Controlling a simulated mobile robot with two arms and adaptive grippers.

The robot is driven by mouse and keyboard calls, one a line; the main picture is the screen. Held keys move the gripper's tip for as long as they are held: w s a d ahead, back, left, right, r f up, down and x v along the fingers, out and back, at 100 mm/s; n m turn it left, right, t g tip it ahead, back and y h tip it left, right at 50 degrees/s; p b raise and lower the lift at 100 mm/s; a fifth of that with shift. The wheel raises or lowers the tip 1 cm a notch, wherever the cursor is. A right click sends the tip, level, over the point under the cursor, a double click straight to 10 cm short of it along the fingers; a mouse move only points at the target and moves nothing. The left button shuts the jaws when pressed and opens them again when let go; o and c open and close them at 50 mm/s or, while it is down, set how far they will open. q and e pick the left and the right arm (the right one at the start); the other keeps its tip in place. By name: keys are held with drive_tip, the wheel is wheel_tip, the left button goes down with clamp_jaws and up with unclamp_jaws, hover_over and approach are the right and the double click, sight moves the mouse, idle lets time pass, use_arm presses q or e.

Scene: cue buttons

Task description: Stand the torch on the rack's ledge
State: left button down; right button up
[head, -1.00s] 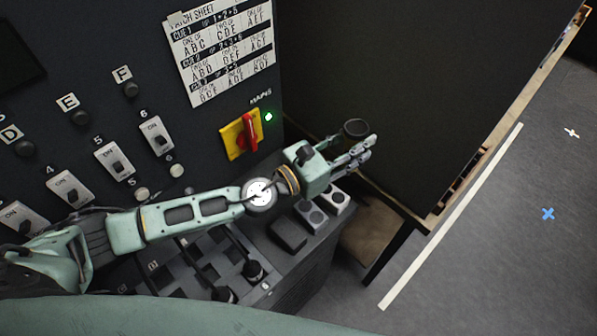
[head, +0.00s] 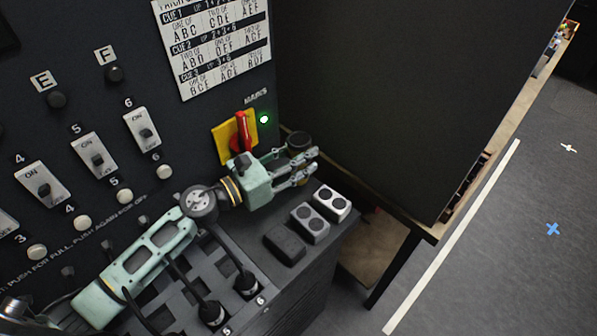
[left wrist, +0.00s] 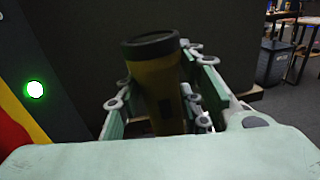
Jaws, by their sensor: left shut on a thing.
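My left gripper (head: 302,165) is shut on the torch (head: 298,142) and holds it in front of the rack (head: 105,35), right of the red and yellow mains switch. In the left wrist view the torch (left wrist: 158,85) stands roughly upright between the fingers, with an olive-yellow body and a wide black end on top. Its lower end is hidden by my gripper. The rack's ledge (head: 318,262) juts out below the gripper. I cannot tell how high the torch is above it. My right gripper is not in view.
On the ledge are two light grey two-button blocks (head: 324,203), a dark block (head: 284,246) and black plugs (head: 246,284) with cables. A dark panel (head: 365,90) stands behind on a wooden-edged table. Grey floor (head: 500,260) lies right.

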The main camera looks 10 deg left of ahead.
sight(299, 167)
use_arm(q)
wheel_tip(299, 167, down, 3)
drive_tip(key=shift+f, duration=0.4)
drive_tip(key=shift+f+b, duration=0.2)
drive_tip(key=shift+b, duration=0.1)
drive_tip(key=c, duration=1.2)
unclamp_jaws()
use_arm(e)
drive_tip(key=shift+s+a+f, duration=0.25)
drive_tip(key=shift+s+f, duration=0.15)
use_arm(q)
drive_tip(key=shift+r, duration=0.1)
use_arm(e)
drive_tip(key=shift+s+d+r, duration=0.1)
